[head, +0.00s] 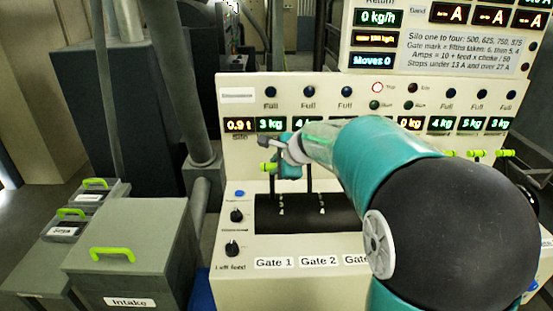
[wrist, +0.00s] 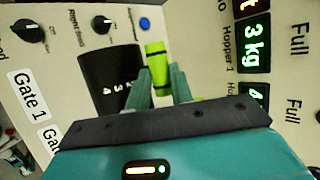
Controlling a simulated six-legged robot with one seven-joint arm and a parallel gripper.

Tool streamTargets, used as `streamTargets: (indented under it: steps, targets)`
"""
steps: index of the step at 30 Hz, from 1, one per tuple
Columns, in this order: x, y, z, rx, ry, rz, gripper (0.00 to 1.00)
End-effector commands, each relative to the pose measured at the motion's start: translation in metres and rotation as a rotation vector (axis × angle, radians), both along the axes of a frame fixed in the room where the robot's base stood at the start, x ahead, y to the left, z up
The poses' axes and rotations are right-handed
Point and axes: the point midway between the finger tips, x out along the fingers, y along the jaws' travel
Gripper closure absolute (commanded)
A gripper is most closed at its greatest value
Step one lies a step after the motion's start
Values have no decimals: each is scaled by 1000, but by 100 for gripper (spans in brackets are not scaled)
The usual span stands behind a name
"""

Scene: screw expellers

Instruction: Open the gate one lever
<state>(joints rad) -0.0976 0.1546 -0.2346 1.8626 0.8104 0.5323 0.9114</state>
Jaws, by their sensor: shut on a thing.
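The gate one lever has a yellow-green handle (head: 268,167) above the dark curved slot plate (head: 300,213) at the panel's left. The handle also shows in the wrist view (wrist: 157,56), between my two fingers. My gripper (head: 284,168) is shut on this handle; in the wrist view its fingertips (wrist: 160,78) reach to either side of it. The lever's stem drops into the slot plate. The Gate 1 label (head: 273,262) is below. My arm hides the middle gates and part of their levers.
More yellow-green handles (head: 477,154) show to the right, beyond my arm. Hopper 1 reads 3 kg (head: 270,125). Two knobs (head: 234,216) sit left of the slot plate. The grey Intake box (head: 140,240) and smaller bins (head: 72,222) stand at the left.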

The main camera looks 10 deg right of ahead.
Motion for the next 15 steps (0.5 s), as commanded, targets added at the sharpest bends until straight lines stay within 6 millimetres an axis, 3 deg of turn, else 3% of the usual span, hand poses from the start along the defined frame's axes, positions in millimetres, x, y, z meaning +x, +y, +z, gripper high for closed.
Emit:
streamTargets:
  steps: [6,15]
  targets:
    - [-42,11,-13,3,17,8,100]
    - [-90,21,-35,4,21,8,100]
